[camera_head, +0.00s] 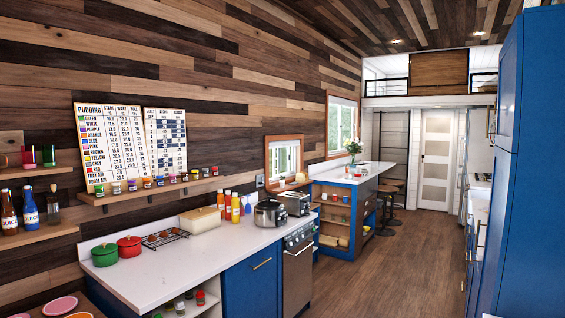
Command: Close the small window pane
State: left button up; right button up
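A small window (284,158) with an orange-brown wooden frame is set in the plank wall, behind the counter's far end. Greenery shows through its glass, and a pale upright bar divides it. I cannot tell from this distance how far its pane stands open. A larger, taller window (342,122) with a similar frame is farther along the same wall. Neither of my grippers is in view.
The white counter (150,282) under the wall carries pots, a bread box (200,220), bottles, a slow cooker (269,213) and a toaster (293,202). A blue refrigerator (525,180) stands at right. The wooden floor (385,275) between is clear.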

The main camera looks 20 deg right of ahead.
aim_at(274, 175)
jog(key=u, duration=0.4)
jog(key=i+z, duration=0.3)
jog(key=i, duration=0.15)
jog(key=i+z, duration=0.35)
jog(key=i, duration=0.15)
jog(key=i+l+z, duration=0.2)
jog(key=i+z, duration=0.2)
jog(key=i, duration=0.2)
jog(key=i+z, duration=0.45)
jog(key=i, duration=0.15)
jog(key=i+j+z, duration=0.25)
jog(key=i+z, duration=0.15)
jog(key=i, duration=0.15)
jog(key=i+z, duration=0.25)
jog(key=i, duration=3.45)
jog(key=i+u, duration=0.3)
jog(key=i, duration=0.2)
jog(key=i+u, duration=0.3)
jog(key=i, duration=0.2)
jog(key=i+l+u, duration=0.3)
jog(key=i, duration=0.2)
jog(key=i+j+u, duration=0.15)
jog(key=i+u, duration=1)
jog(key=u, duration=0.15)
jog(key=i+u, duration=0.45)
jog(key=i+l, duration=0.05)
